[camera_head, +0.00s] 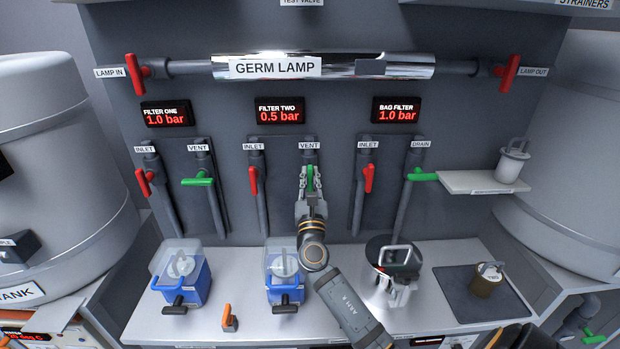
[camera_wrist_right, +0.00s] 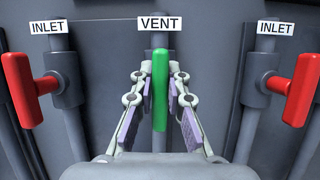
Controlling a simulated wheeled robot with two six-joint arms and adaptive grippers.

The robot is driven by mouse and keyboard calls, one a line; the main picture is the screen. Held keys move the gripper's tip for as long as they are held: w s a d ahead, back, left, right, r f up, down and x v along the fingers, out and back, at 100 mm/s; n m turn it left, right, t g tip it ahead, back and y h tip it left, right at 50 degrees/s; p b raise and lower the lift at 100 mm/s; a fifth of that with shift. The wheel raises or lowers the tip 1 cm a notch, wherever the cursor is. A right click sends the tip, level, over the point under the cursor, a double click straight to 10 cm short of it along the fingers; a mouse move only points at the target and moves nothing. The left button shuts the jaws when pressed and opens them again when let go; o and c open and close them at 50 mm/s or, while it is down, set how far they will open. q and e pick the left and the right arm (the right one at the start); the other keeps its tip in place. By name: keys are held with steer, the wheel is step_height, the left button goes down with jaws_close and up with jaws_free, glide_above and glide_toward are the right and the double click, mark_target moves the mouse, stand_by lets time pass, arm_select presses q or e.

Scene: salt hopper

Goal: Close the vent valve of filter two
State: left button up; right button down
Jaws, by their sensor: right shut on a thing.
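The filter two vent valve has a green handle (camera_head: 310,178) on a grey pipe under a VENT label. In the right wrist view the green handle (camera_wrist_right: 160,92) stands upright, in line with its pipe. My right gripper (camera_head: 310,190) is at this handle, with one finger on each side of it, shut on it. The right wrist view also shows the gripper (camera_wrist_right: 160,110) around the handle. The filter two display (camera_head: 279,110) reads 0.5 bar. My left gripper is not in view.
Red inlet handles of filter two (camera_head: 253,180) and the bag filter (camera_head: 368,178) flank my right gripper. Filter one's green vent handle (camera_head: 198,182) lies crosswise. Below, blue filter housings (camera_head: 285,290) and a metal bag filter vessel (camera_head: 393,292) stand on the bench.

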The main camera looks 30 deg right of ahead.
steer(key=m+b, duration=0.1)
steer(key=m, duration=0.1)
steer(key=m+g+h+b, duration=0.1)
steer(key=m, duration=0.1)
steer(key=m+g+h+b, duration=0.1)
steer(key=m, duration=0.1)
steer(key=shift+d+f, duration=0.1)
steer(key=shift+f, duration=0.15)
steer(key=m+g+h+b, duration=0.1)
steer(key=m, duration=0.2)
steer(key=m+g+h+b, duration=0.1)
steer(key=m, duration=0.2)
steer(key=shift+s+d+g, duration=0.1)
steer(key=shift+g, duration=0.3)
steer(key=m+g, duration=0.1)
steer(key=m, duration=0.3)
steer(key=shift+d+m+g, duration=0.1)
steer(key=shift+m+g, duration=0.2)
steer(key=shift+g, duration=0.1)
steer(key=m+g, duration=0.1)
steer(key=m, duration=0.1)
steer(key=m+y, duration=0.1)
steer(key=m, duration=0.1)
steer(key=shift+s+f+m+g, duration=0.1)
steer(key=shift+f+m+g, duration=0.1)
steer(key=shift+m+g, duration=0.2)
steer(key=c, duration=1.3)
jaws_free()
